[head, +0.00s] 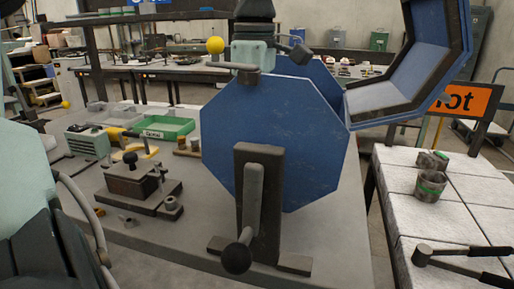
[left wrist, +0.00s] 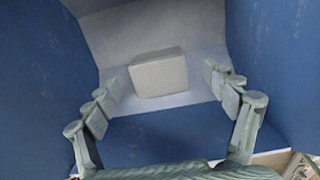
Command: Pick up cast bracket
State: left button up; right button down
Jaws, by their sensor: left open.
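A pale grey block (left wrist: 158,73), which looks like the cast bracket, lies on the light floor inside a blue-walled drum in the left wrist view. My left gripper (left wrist: 161,79) is open, with one finger to each side of the block and clear gaps between. How far the fingertips are above the block is hard to tell. In the head view the blue octagonal drum (head: 255,130) stands on the bench, its lid (head: 405,80) swung open to the right. Its front wall hides the block and my left fingers. My right gripper is not in view.
Blue drum walls (left wrist: 40,80) rise close on both sides of my left gripper. On the bench are a dark fixture (head: 135,182) and a green bin (head: 165,130). A pale tiled table (head: 460,200) at the right holds two small cups and dark-handled tools.

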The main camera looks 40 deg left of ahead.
pick_arm(q)
jog(key=shift+w+f, duration=0.1)
jog(key=shift+f, duration=1.3)
jog(key=c, duration=1.3)
